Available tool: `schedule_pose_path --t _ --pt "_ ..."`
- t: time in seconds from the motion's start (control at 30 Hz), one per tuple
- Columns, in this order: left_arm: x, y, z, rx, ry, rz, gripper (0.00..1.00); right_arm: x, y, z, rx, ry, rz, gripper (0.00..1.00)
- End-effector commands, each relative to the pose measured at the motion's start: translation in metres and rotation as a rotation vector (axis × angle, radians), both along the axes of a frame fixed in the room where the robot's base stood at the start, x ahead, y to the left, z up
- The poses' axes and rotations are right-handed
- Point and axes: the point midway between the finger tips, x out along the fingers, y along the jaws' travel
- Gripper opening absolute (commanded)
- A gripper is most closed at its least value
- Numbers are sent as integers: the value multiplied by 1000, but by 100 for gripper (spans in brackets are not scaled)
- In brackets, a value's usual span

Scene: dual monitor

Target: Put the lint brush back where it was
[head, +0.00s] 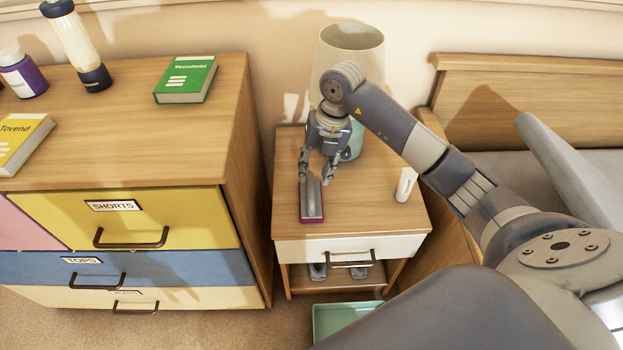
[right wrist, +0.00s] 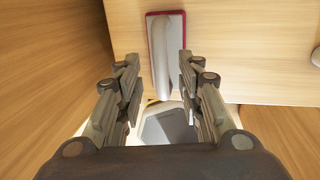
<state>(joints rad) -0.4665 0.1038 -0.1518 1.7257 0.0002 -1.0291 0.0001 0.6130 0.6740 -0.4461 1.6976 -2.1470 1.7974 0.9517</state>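The lint brush (head: 312,205), grey with a dark red edge, lies flat on the left part of the nightstand top (head: 365,220). My right gripper (head: 315,178) points down over the brush's far end, with its fingers apart. In the right wrist view, the brush (right wrist: 165,55) lies beyond the open fingers (right wrist: 157,88), roughly in line with the gap between them. Nothing shows held between the fingers. I cannot tell whether they touch the brush. My left gripper is not in view.
A lamp (head: 350,50) stands behind my right gripper, and a small white bottle (head: 405,184) stands at the nightstand's right. The dresser (head: 110,145) on the left bears a green book (head: 186,80), a yellow book (head: 20,140) and bottles. A green bin (head: 340,316) sits on the floor.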

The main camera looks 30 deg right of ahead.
Motion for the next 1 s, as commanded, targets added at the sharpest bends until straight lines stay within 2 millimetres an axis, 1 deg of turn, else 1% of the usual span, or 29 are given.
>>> schedule_pose_path --t 0.03,0.1,0.2,0.33,0.47,1.0 --pt "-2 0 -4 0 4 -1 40 0 -3 13 -4 -3 0 34" --pt "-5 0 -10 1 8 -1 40 -1 -5 27 -3 -3 0 34" --pt "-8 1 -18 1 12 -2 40 -3 -8 42 -2 -2 -1 34" --pt "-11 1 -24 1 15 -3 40 -5 -10 53 -1 0 1 34" --pt "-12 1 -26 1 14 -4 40 -5 -10 57 -1 0 1 34" --pt "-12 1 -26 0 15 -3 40 -5 -10 57 0 1 0 34"
